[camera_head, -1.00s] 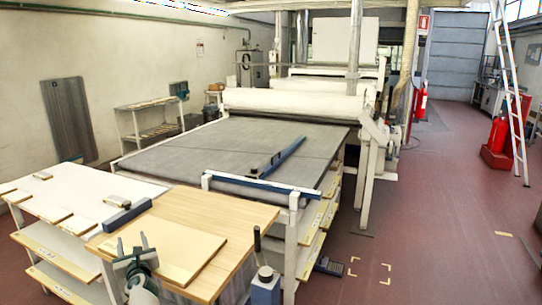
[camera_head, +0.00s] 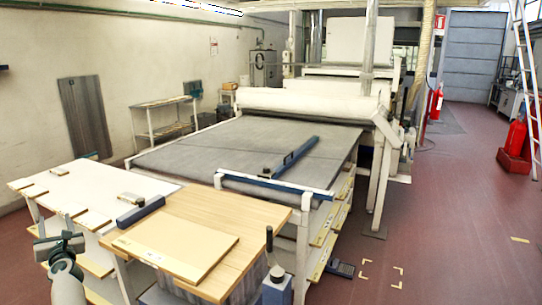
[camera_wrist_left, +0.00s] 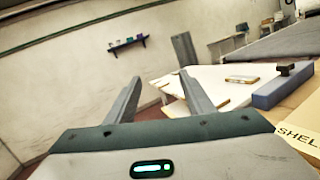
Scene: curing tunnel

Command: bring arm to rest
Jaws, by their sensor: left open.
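My left gripper (camera_head: 56,219) is low at the left of the head view, in front of the white table's near side. Its two fingers stand apart with nothing between them. In the left wrist view the open fingers (camera_wrist_left: 159,78) point toward the wall and the white tabletop. The fingers look clear of the table, though the exact gap cannot be told. My right gripper is not in view.
A white table (camera_head: 88,179) with small wooden pieces adjoins a wood-topped table (camera_head: 262,215). On the latter lies a pale board (camera_head: 185,240). A blue block (camera_head: 140,213) is beside it. The grey conveyor bed (camera_head: 235,150) is behind. Red floor (camera_head: 450,230) is open at right.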

